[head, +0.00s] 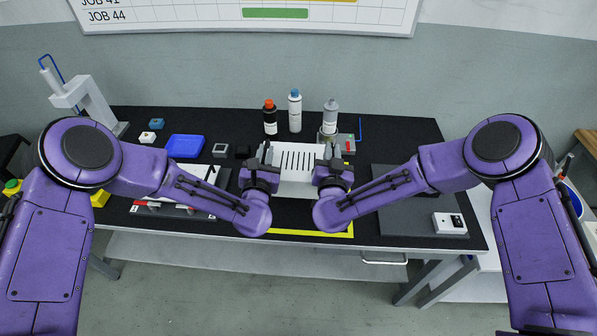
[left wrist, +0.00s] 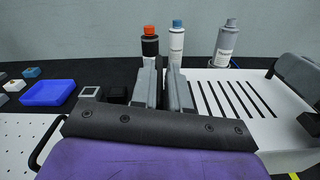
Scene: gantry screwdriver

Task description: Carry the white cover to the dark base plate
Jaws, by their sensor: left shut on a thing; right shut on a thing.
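The white cover (head: 297,180), with a row of dark slots in its top, is between my two grippers at the middle of the bench. It also shows at the right of the left wrist view (left wrist: 285,130). My left gripper (head: 265,155) is shut on its left side and my right gripper (head: 332,155) is shut on its right side. The cover's underside is hidden, so I cannot tell its height above the bench. A dark grey flat plate (head: 400,215), which looks like the dark base plate, lies to the right, partly behind my right forearm.
Several bottles, including an orange-capped one (head: 270,118) and a blue-capped one (head: 295,110), stand behind the cover. A blue tray (head: 185,146) is at the left. A white device (head: 449,223) sits at the right front. Yellow tape (head: 310,234) marks the front of the bench.

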